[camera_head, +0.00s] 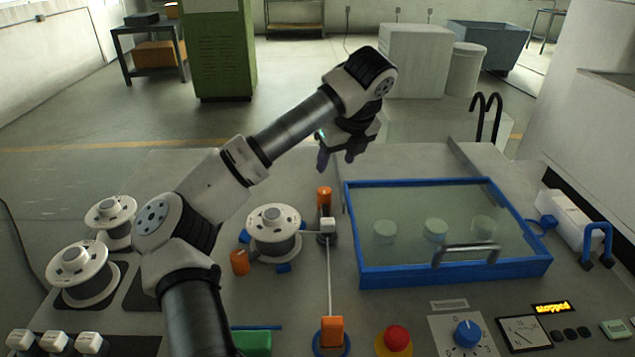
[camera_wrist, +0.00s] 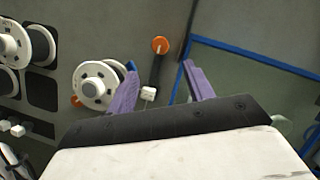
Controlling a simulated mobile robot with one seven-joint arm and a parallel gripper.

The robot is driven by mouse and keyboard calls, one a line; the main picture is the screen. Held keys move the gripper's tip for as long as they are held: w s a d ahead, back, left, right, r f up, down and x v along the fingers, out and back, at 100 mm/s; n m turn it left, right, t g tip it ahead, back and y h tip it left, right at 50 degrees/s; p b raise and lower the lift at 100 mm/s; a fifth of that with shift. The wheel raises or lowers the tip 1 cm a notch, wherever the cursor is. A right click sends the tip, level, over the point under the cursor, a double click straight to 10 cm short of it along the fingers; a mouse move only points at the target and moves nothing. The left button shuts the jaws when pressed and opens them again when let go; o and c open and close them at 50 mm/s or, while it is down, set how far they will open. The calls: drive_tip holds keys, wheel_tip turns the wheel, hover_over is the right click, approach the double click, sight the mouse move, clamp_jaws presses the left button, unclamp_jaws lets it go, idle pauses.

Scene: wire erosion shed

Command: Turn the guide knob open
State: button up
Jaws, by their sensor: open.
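An orange knob (camera_head: 324,197), which looks like the guide knob, stands at the far end of a dark guide bar with a white block (camera_head: 327,225) at its nearer end. My gripper (camera_head: 337,160) is open and empty, pointing down above and beyond the knob in the head view. In the wrist view the orange knob (camera_wrist: 160,45) shows between and just past the two purple fingertips (camera_wrist: 160,68), with no contact visible. The white block (camera_wrist: 148,93) shows between the fingers. Whether the knob is turned cannot be told.
A wire spool (camera_head: 273,232) stands left of the guide. A blue-framed clear lid (camera_head: 455,278) with a grey handle covers a tank on the right. Another orange piece (camera_head: 332,331), a red button (camera_head: 396,338) and a blue dial (camera_head: 467,333) sit at the front.

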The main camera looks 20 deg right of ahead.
sight(325, 191)
drive_tip(key=p+x, duration=0.4)
drive_tip(key=x, duration=0.9)
drive_tip(key=shift+f, duration=0.3)
clamp_jaws()
